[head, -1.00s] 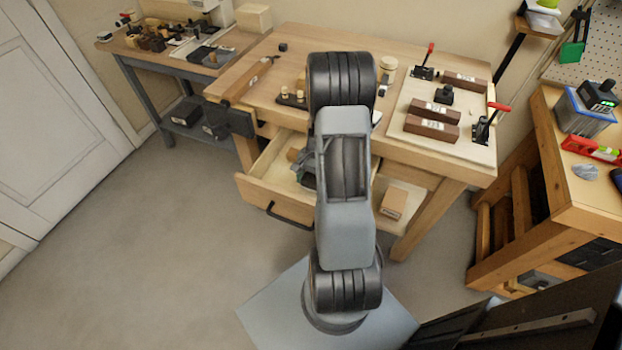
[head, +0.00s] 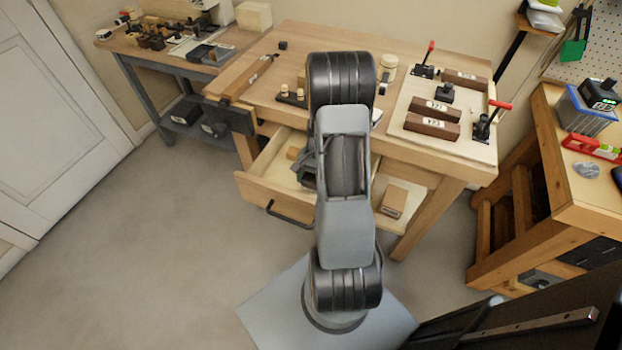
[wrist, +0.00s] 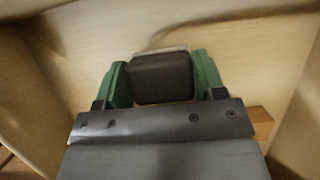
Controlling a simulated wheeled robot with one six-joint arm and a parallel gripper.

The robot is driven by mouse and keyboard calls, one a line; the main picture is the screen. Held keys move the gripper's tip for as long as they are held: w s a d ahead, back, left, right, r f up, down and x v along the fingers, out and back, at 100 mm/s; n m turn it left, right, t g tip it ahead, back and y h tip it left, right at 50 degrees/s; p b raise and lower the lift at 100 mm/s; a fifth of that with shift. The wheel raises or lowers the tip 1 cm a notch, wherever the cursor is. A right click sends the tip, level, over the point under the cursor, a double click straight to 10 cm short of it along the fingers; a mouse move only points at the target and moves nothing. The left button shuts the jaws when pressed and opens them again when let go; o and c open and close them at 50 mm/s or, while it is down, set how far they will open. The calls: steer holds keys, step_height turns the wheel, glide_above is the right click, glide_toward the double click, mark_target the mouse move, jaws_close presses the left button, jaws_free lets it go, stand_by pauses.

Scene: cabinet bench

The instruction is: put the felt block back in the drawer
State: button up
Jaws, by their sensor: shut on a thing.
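A dark block (wrist: 163,78), which looks like the felt block, is held between the green fingers of my gripper (wrist: 162,66) in the wrist view. Pale wooden boards, apparently the drawer's inside, lie around and beyond it. Whether the block touches the floor of the drawer cannot be told. In the head view the wooden drawer (head: 262,192) is pulled open under the bench, with a black handle (head: 290,215) on its front. My arm covers the drawer's right part, and the block is hidden there.
Another wooden block (head: 393,202) sits on the shelf at right. Brown blocks and toggle clamps stand on a board (head: 402,112) on the bench (head: 400,60).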

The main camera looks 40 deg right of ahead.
steer(key=shift+f, duration=0.3)
steer(key=o, duration=1.1)
steer(key=shift+r, duration=0.15)
steer(key=p+v, duration=0.4)
steer(key=v, duration=0.2)
steer(key=shift+d+r+p, duration=0.2)
steer(key=shift+r+p, duration=0.15)
steer(key=shift+r, duration=0.05)
stand_by(0.6)
